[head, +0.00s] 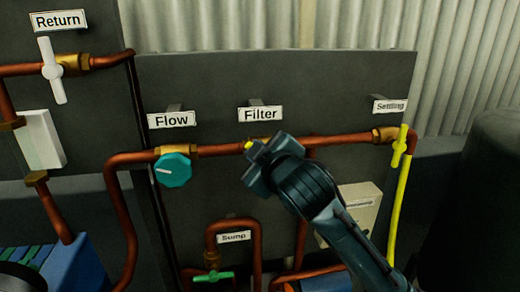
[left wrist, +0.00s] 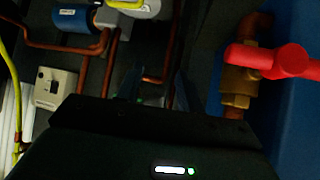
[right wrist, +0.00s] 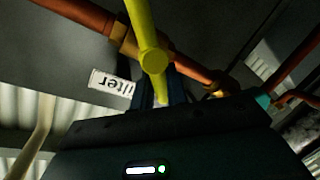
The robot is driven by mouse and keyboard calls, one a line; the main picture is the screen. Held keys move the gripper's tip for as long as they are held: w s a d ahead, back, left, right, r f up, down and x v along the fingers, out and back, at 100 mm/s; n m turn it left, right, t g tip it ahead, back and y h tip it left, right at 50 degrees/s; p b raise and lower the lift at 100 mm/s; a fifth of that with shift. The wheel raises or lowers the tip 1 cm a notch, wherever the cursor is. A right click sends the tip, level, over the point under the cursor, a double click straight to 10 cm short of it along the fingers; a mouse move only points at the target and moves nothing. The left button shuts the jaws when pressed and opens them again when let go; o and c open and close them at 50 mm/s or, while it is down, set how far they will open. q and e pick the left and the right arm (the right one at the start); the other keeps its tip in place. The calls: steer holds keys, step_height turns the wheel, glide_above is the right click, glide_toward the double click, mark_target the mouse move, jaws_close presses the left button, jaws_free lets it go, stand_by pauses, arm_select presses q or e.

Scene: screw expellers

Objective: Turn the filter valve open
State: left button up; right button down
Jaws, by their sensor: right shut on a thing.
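The filter valve has a yellow handle (right wrist: 146,40) on a brass body on a copper pipe. It fills the top middle of the right wrist view, with the upside-down Filter label (right wrist: 110,82) beside it. My right gripper (right wrist: 160,88) is shut on the lower part of this handle. In the head view my right gripper (head: 262,158) covers most of the valve below the Filter label (head: 260,114); only a bit of yellow shows. My left gripper (left wrist: 155,88) shows only in the left wrist view, with its fingers apart and nothing seen between them.
A teal Flow knob (head: 173,170) sits left of the filter valve on the same pipe. A yellow Settling handle (head: 400,146) is at the right and a white Return handle (head: 51,70) at upper left. A red valve handle (left wrist: 272,62) is right of my left gripper.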

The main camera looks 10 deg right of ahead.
steer(key=n, duration=0.1)
steer(key=n+h, duration=0.1)
steer(key=n, duration=0.1)
steer(key=shift+a+f+n+g, duration=0.3)
steer(key=shift+a+f+n, duration=0.05)
steer(key=shift+f+n, duration=0.05)
steer(key=shift+a+f+n+h, duration=0.1)
steer(key=shift+f+n+h, duration=0.3)
steer(key=shift+n, duration=0.45)
steer(key=shift+f+n+h, duration=0.15)
steer(key=shift+n+h, duration=0.45)
steer(key=shift+n, duration=0.25)
steer(key=c, duration=1.5)
jaws_free()
steer(key=shift+f, duration=0.1)
steer(key=b+v, duration=0.1)
steer(key=v, duration=1.2)
